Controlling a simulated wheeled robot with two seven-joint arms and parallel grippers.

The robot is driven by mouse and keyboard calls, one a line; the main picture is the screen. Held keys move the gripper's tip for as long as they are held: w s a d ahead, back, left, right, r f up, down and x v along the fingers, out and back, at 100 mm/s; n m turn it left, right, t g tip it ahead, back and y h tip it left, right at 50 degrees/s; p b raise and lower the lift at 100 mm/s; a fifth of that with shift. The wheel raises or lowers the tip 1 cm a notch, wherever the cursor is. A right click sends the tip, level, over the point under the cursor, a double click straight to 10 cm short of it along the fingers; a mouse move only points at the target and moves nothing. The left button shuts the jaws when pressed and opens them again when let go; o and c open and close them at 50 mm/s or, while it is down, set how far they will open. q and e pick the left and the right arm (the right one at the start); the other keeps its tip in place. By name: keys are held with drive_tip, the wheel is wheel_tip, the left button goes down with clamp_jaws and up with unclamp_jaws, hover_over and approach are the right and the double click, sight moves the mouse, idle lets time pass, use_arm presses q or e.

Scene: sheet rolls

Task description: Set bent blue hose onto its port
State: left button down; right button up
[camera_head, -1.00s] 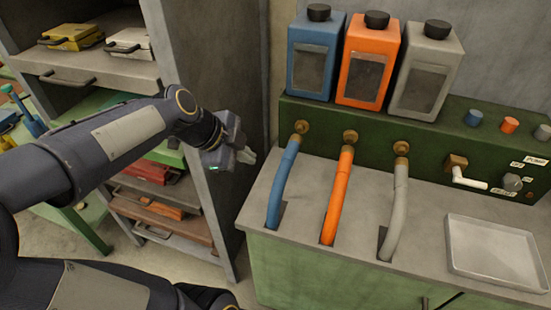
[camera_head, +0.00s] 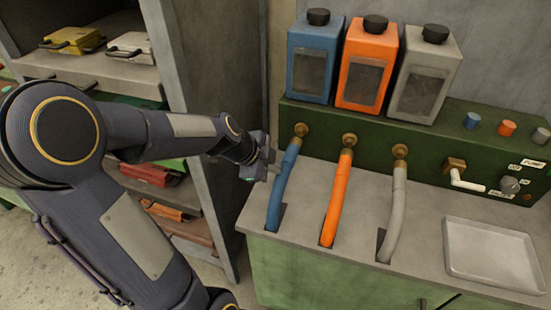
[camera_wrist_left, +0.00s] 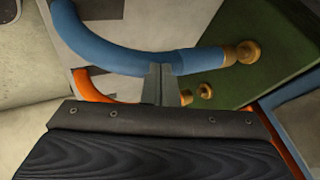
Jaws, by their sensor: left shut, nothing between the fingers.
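The blue hose (camera_head: 281,187) rises from a slot in the grey bench top to a brass port (camera_head: 301,129) on the green panel. It bends near its upper end. In the left wrist view the end of the blue hose (camera_wrist_left: 205,60) meets the brass port (camera_wrist_left: 245,52); I cannot tell how far it is seated. My left gripper (camera_head: 272,160) is just left of the hose's upper part. In the wrist view its fingers (camera_wrist_left: 162,72) are shut and empty, with the tips at the hose near its bend; contact is unclear. My right gripper is not in view.
An orange hose (camera_head: 337,198) and a grey hose (camera_head: 394,215) run to their own ports on the right. Blue, orange and grey bottles stand above on the panel. A tray (camera_head: 495,254) lies on the right of the bench. A shelf unit (camera_head: 207,80) stands left.

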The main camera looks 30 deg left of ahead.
sight(287, 152)
use_arm(q)
drive_tip(key=shift+w+a, duration=0.2)
drive_tip(key=shift+w, duration=0.75)
drive_tip(key=shift+w+a+f, duration=0.1)
drive_tip(key=shift+w+f, duration=0.05)
drive_tip(key=shift+w, duration=0.25)
drive_tip(key=w+b, duration=0.1)
drive_tip(key=w, duration=0.1)
drive_tip(key=w+a+b, duration=0.1)
drive_tip(key=w+b, duration=0.1)
drive_tip(key=shift+w, duration=0.3)
